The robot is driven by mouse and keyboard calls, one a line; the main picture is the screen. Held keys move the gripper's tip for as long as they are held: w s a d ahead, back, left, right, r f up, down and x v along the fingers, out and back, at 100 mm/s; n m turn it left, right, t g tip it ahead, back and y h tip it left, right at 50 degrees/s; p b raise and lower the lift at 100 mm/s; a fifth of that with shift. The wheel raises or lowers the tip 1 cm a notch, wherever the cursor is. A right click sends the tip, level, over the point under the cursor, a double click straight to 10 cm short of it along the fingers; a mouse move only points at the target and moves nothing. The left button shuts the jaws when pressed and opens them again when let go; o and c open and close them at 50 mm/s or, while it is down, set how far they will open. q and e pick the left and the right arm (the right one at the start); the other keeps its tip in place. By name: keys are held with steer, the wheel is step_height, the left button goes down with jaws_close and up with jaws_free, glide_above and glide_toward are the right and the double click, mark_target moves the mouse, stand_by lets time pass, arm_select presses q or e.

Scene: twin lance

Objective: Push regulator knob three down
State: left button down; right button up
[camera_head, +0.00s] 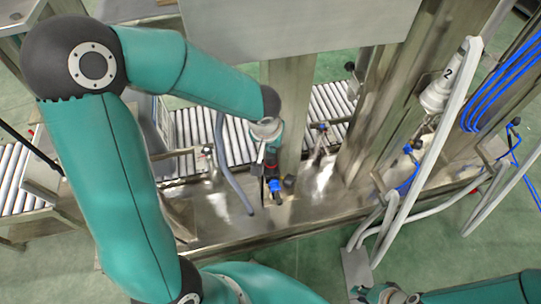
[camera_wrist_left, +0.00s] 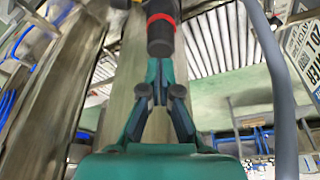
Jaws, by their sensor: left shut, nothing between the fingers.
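A dark knob with a red ring (camera_wrist_left: 160,32) is at the top middle of the left wrist view, on a metal post. No number is readable on it, so I cannot tell if it is knob three. A dark part with a bit of red (camera_head: 270,164) shows by my left wrist in the head view. My left gripper (camera_wrist_left: 160,72) is shut and empty, its fingertips together just below the knob's end in the picture. I cannot tell if they touch it. In the head view the gripper is mostly hidden by the wrist. My right gripper is not in view.
A white cylinder marked 2 (camera_head: 436,94) hangs behind a pale frame bar (camera_head: 425,150) at the right. Blue hoses (camera_head: 502,82) run beside it. A grey hose (camera_head: 233,165) hangs left of my left wrist. A roller conveyor (camera_head: 205,135) lies behind.

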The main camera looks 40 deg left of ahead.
arm_select(q)
steer(key=shift+f+b, duration=1)
steer(key=shift+b, duration=0.15)
steer(key=shift+r, duration=0.1)
steer(key=shift+r+p, duration=1.95)
steer(key=shift+r, duration=1.05)
